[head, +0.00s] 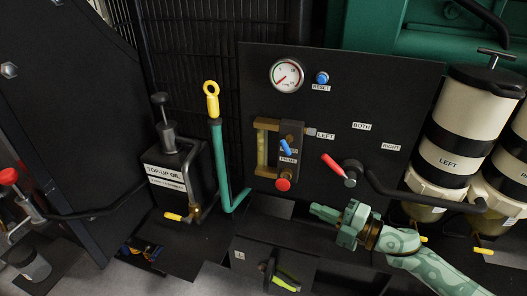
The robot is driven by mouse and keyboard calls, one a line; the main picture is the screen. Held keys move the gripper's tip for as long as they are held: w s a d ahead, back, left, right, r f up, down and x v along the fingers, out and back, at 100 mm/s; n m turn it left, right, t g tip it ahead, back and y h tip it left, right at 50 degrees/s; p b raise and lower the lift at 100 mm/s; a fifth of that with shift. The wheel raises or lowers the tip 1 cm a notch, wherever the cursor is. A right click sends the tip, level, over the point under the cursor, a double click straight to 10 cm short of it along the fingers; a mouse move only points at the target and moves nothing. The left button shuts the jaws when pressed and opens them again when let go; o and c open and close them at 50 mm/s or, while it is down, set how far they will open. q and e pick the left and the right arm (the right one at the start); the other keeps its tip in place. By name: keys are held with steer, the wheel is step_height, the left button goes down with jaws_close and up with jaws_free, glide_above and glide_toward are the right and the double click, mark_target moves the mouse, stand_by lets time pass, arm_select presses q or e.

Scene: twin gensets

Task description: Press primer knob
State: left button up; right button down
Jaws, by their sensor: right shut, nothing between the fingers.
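A black panel (400,90) faces me. On it a brass-framed sight glass block (262,148) carries a small blue lever (285,147), with a small label (288,160) that seems to read PRIME. A round red knob (283,184) sits just below that block. I cannot tell for certain which part is the primer knob. My right gripper (318,211), pale green, comes in from the lower right. It is shut and empty, below and to the right of the red knob and apart from it in the picture. My left gripper is not in view.
A red-handled selector lever (333,165) and a black pipe (410,193) lie above my right gripper. White canisters (465,115) stand at the right, the nearer with a T-handle (497,54). A top-up oil can (170,172) and yellow-ringed dipstick (212,100) are left.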

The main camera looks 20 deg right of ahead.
arm_select(q)
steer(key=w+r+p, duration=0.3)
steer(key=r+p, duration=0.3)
steer(key=p, duration=0.1)
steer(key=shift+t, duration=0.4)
arm_select(e)
steer(key=s+a+m+t+h, duration=0.3)
steer(key=a+m+h, duration=0.3)
steer(key=a+h, duration=0.2)
steer(key=shift+s+r+t+h, duration=0.15)
steer(key=shift+s+t+h, duration=0.15)
steer(key=shift+s+h, duration=0.4)
